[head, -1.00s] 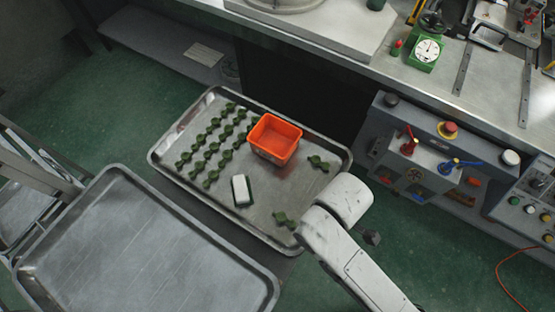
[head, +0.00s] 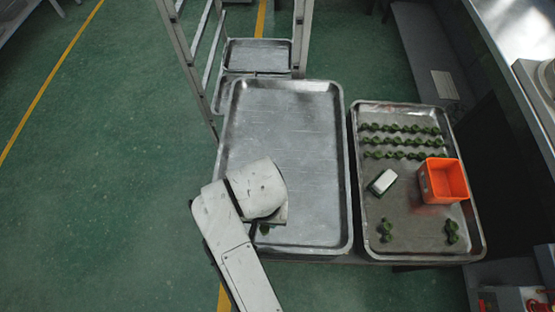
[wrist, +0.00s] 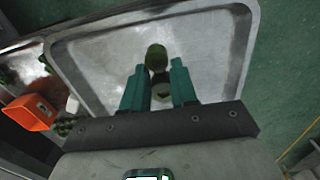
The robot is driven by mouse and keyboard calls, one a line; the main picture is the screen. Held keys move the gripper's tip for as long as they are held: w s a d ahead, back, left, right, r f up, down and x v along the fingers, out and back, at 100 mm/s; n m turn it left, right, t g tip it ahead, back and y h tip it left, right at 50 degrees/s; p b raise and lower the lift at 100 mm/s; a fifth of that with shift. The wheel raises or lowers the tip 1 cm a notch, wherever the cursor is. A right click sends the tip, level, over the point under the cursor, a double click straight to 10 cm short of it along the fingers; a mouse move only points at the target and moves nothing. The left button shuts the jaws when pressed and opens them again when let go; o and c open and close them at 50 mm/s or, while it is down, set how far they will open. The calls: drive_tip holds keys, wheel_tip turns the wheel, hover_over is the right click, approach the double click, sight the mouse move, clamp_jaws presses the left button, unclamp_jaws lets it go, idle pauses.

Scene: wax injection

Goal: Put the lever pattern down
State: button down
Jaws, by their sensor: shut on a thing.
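My gripper (wrist: 159,72) is shut on a dark green lever pattern (wrist: 156,57), which shows between the two green fingers in the wrist view. The pattern has a rounded far end and a ring-shaped near end. It is over the empty metal tray (head: 290,125), whose rim also shows in the wrist view (wrist: 105,22). I cannot tell whether the pattern touches the tray. In the head view my wrist hides the gripper and most of the pattern; only a small green bit (head: 264,229) shows near the tray's lower left.
A second tray (head: 415,248) stands close on the right. A rack (head: 303,35) stands behind the empty tray, which has clear room.

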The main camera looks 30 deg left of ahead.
drive_tip(key=w+a+f+b, duration=0.4)
drive_tip(key=w, duration=0.1)
drive_tip(key=w+a+f+b, duration=0.4)
drive_tip(key=a+f+b, duration=0.1)
drive_tip(key=shift+w+a, duration=0.1)
drive_tip(key=shift+w, duration=0.25)
drive_tip(key=shift+w+a+f, duration=0.15)
drive_tip(key=shift+w+f, duration=0.05)
drive_tip(key=shift+f, duration=1.75)
drive_tip(key=shift+f, duration=0.15)
drive_tip(key=c, duration=0.9)
unclamp_jaws()
drive_tip(key=shift+o, duration=0.2)
